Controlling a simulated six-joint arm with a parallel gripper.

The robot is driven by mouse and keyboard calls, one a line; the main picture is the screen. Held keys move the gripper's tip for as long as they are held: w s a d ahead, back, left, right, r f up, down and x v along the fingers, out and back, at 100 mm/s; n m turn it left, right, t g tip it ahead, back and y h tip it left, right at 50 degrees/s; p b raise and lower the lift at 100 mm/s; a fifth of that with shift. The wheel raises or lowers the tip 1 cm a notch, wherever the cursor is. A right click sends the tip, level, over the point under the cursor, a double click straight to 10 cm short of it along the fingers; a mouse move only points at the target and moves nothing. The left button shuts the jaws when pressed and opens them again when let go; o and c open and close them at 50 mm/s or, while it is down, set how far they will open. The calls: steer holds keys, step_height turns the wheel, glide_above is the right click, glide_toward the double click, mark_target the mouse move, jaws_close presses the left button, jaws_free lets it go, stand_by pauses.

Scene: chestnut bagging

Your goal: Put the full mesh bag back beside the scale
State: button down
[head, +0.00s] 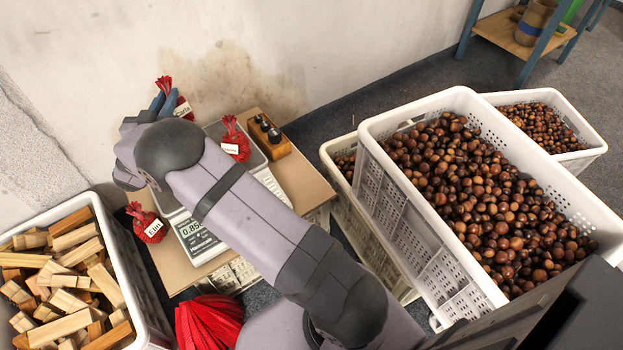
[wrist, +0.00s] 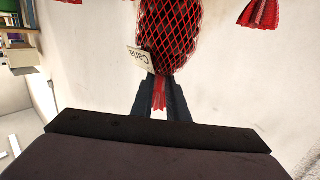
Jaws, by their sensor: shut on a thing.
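My gripper (head: 167,99) is shut on the gathered red neck of a mesh bag labelled "Carla" (wrist: 170,40). In the wrist view the bag looks full and dark under its red net. In the head view only its red top (head: 164,83) and tag show, above the board's back left; my arm hides the rest. The scale (head: 195,236) stands on a brown board, its display lit and its middle hidden by my arm. A red bag tagged "Elin" (head: 147,224) is left of the scale. Another tagged red bag (head: 235,141) is at a grey tray behind it.
A wooden block with dark knobs (head: 268,138) stands at the board's back right. A crate of wood pieces (head: 155,310) is at left. White crates of chestnuts (head: 420,225) are at right. Red netting (head: 208,322) lies in front. The wall (head: 240,50) is close behind.

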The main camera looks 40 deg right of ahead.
steer(key=s+d+r+m+g+h+p, duration=0.25)
steer(key=s+r+p, duration=0.75)
steer(key=p, duration=0.8)
steer(key=s+d+f+m+g+h+b, duration=0.2)
steer(key=s+d+f+b, duration=0.5)
steer(key=d+f+b, duration=0.5)
steer(key=s+d+f+m+g+h+b, duration=0.2)
steer(key=s+d+f+b, duration=0.5)
steer(key=b, duration=1.2)
steer(key=shift+d+f+m+g+b, duration=0.4)
steer(key=shift+d+f+g, duration=0.65)
steer(key=shift+d+f, duration=1.4)
step_height(320, 180, down, 10)
steer(key=b, duration=0.5)
steer(key=shift+a+f, duration=0.1)
steer(key=shift+f, duration=0.05)
